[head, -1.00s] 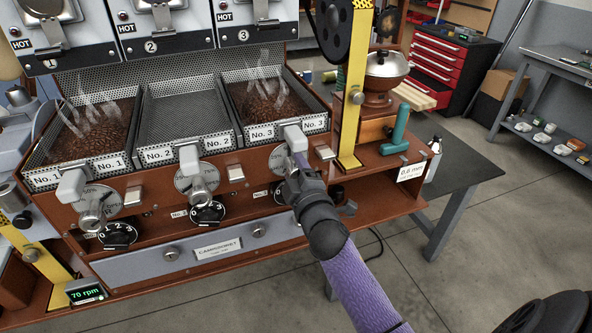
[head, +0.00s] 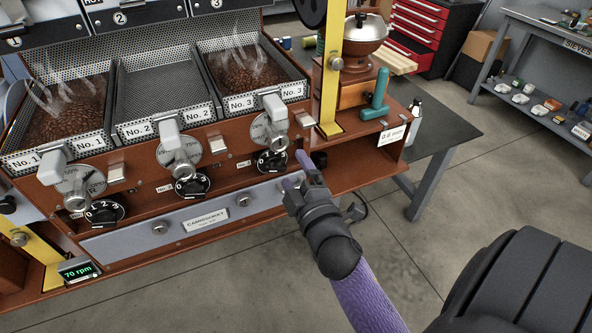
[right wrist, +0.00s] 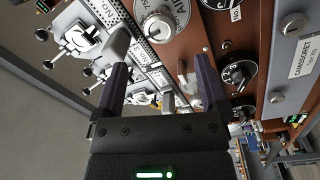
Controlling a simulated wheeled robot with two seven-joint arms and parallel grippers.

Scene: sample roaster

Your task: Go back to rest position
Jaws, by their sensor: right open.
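My right gripper (head: 305,172) is open and empty in front of the roaster's lower right side, beside the knob row and apart from the No. 3 lever (head: 276,112). Its two fingers (right wrist: 160,90) stand apart in the right wrist view with nothing held between them. The right arm comes in from the lower right of the head view. My left gripper is not in view.
The sample roaster (head: 225,180) fills the left and middle, with trays No. 1 (head: 50,150) and No. 3 (head: 290,92) holding steaming beans and tray No. 2 (head: 165,85) empty. A grinder (head: 364,40) stands on its right. Open floor (head: 440,210) lies to the right.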

